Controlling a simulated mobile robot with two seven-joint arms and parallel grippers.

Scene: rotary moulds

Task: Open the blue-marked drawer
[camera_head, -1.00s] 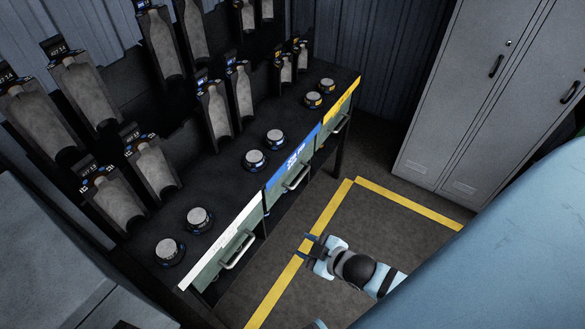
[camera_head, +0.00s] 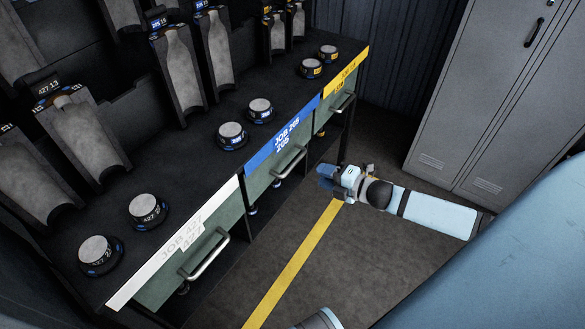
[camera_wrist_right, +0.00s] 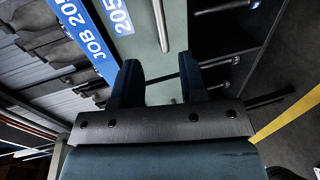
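The blue-marked drawer (camera_head: 262,183) is the middle one of three in the dark bench, with a green front, a blue "JOB" label strip (camera_head: 284,136) and a bar handle (camera_head: 290,163). It looks shut, level with its neighbours. My right gripper (camera_head: 326,178) is in front of this drawer, to the right of the handle and apart from it. In the right wrist view, its two dark fingers (camera_wrist_right: 158,82) are spread and empty. The handle bar (camera_wrist_right: 160,24) lies ahead of the gap between them, with the blue strip (camera_wrist_right: 88,42) at left. My left gripper is not in view.
A white-marked drawer (camera_head: 185,265) is nearer and a yellow-marked drawer (camera_head: 335,110) farther. Several round pucks (camera_head: 232,135) stand on the bench top. Grey lockers (camera_head: 490,100) stand at right. The floor (camera_head: 345,255) before the bench is clear.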

